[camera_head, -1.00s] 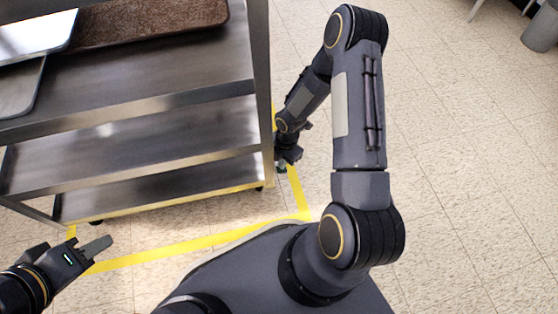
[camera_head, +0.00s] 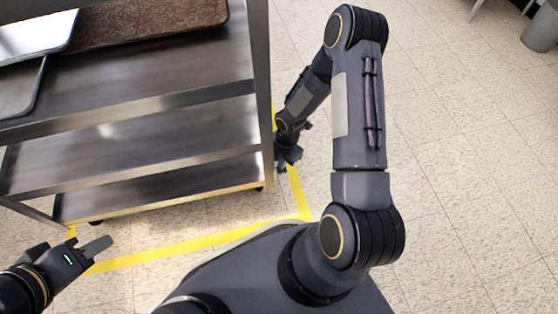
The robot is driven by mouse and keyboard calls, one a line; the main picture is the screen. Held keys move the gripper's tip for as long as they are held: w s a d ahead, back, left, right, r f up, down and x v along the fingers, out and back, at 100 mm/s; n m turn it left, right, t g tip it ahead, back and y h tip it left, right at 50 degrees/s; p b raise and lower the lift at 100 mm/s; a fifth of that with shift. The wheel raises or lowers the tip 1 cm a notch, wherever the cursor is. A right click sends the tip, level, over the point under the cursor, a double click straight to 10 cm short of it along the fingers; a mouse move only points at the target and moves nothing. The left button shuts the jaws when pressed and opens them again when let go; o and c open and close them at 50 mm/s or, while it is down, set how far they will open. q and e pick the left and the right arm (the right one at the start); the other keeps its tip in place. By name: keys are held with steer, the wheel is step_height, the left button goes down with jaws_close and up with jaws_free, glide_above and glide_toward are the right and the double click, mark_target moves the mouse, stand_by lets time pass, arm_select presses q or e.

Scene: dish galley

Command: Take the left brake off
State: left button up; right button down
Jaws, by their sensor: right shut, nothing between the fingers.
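The steel cart (camera_head: 130,110) stands at the left with its shelves facing me. A small dark caster (camera_head: 96,222) shows under its near left part, and another dark caster (camera_head: 259,188) under its near right corner. I cannot make out a brake pedal on either caster. My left gripper (camera_head: 99,246) is low at the left, apart from the cart and just in front of the left caster. Its fingers show edge-on, so their gap is hidden. My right gripper (camera_head: 283,168) is low beside the cart's right side, shut and empty, partly hidden by its own wrist.
Yellow floor tape (camera_head: 190,245) runs in front of the cart and up its right side. Trays (camera_head: 145,22) lie on the top shelf. A grey bin (camera_head: 541,32) stands far right. The tiled floor right of my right arm is clear.

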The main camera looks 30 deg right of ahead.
steer(key=shift+f+b, duration=0.95)
steer(key=shift+f, duration=0.2)
stand_by(0.5)
steer(key=shift+r+p, duration=2.8)
steer(key=shift+r, duration=0.8)
